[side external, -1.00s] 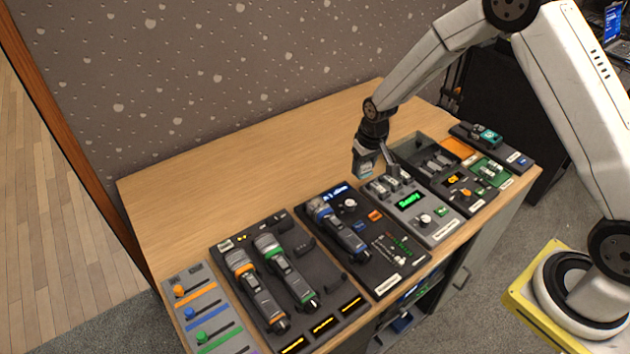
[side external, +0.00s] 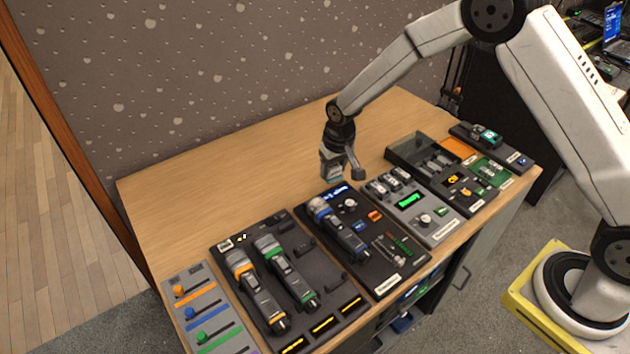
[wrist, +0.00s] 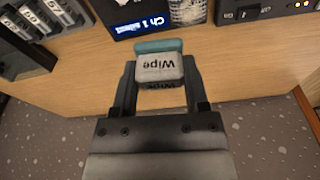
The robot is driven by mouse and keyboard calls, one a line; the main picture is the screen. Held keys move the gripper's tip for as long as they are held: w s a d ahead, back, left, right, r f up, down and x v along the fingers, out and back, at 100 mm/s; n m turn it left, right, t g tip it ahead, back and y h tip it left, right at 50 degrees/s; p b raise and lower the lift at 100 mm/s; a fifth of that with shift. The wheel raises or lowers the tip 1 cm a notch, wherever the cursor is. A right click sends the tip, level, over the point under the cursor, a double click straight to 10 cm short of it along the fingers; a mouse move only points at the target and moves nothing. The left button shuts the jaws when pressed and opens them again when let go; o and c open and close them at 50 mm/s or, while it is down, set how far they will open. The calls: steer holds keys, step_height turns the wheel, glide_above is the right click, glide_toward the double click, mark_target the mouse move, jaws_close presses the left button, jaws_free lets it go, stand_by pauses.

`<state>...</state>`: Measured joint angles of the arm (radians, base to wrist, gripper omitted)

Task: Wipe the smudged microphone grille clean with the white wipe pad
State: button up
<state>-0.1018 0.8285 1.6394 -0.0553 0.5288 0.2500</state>
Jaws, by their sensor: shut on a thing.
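My gripper (side external: 333,174) is shut on the white wipe pad (wrist: 160,68), which has a teal edge and the word "Wipe" on it. The pad sits between both fingers (wrist: 158,88) in the wrist view. My gripper is above the wood just beyond the far edge of the panel with the blue-ringed microphone (side external: 338,230). That microphone's grille (wrist: 188,11) shows at the top of the wrist view, speckled with dark marks and partly cut off. The pad is apart from the grille.
Two more microphones, orange-ringed (side external: 256,288) and green-ringed (side external: 286,272), lie on the panel to the left. A fader panel (side external: 207,318) is at the far left. A grey panel with a green display (side external: 410,200) and an open tray (side external: 420,157) are to the right. The wood behind is clear.

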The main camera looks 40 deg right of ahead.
steer(key=r, duration=0.1)
glide_above(311, 205)
steer(key=a, duration=0.1)
steer(key=shift+s+f, duration=0.15)
steer(key=shift+f, duration=1.6)
steer(key=shift+s+f, duration=0.1)
steer(key=shift+f, duration=1.6)
steer(key=shift+d+f, duration=0.5)
steer(key=shift+f, duration=0.05)
steer(key=shift+d, duration=2.25)
steer(key=shift+a, duration=2.8)
steer(key=shift+d, duration=3)
steer(key=shift+a, duration=3.1)
step_height(311, 205, up, 8)
steer(key=shift+d, duration=0.25)
